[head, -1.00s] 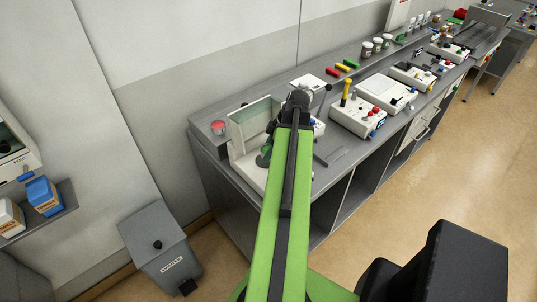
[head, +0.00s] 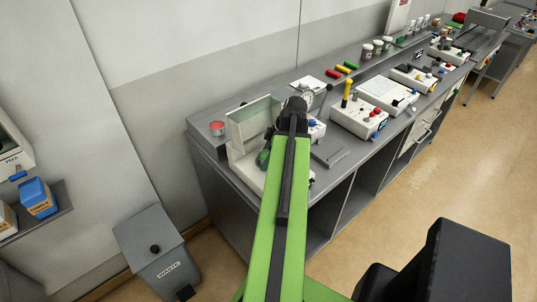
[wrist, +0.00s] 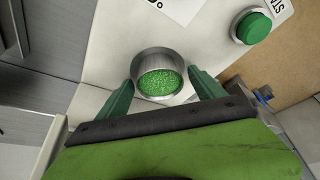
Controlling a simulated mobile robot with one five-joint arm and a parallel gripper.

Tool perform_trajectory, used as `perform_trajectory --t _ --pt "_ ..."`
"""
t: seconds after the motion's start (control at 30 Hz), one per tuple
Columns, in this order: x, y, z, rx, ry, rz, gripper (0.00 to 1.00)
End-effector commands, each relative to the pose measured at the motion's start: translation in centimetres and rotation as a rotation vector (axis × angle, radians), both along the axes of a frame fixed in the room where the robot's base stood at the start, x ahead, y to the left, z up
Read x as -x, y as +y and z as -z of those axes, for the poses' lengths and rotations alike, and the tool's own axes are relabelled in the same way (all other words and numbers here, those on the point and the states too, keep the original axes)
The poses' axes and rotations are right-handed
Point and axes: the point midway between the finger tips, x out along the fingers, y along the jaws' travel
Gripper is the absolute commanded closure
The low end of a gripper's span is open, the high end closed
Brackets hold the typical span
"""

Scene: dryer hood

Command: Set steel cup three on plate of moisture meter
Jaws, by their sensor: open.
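A round steel cup (wrist: 158,57) filled with green granules stands on a white surface in the wrist view. My gripper (wrist: 161,84) is open, with one green finger on each side of the cup; I cannot tell whether either touches it. In the head view a white device (head: 242,158) with a raised pale, see-through panel stands at the near left end of the bench. My gripper's green finger (head: 263,158) shows over it, and my arm hides part of it. I cannot read a number on the cup or make out a plate.
A green button (wrist: 253,28) is beside the cup on the white surface. In the head view, a red-topped jar (head: 217,128) stands on the bench left of the device. White control boxes (head: 359,119) line the bench to the right. A grey waste bin (head: 157,250) stands on the floor.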

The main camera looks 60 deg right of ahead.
Motion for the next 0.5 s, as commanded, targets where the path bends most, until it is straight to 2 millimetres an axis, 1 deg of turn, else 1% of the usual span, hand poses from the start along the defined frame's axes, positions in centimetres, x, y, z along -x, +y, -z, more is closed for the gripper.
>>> perform_trajectory --t 0.17,0.27,0.37,0.5 --pt "0.0 0.0 -0.9 0.000 0.000 0.000 0.22" --pt "0.4 -0.2 -2.2 0.000 0.000 -0.001 0.22" --pt "1.0 -0.5 -4.1 0.000 0.000 -0.001 0.22" --pt "2.1 -1.0 -7.3 -0.001 0.000 0.000 0.22"
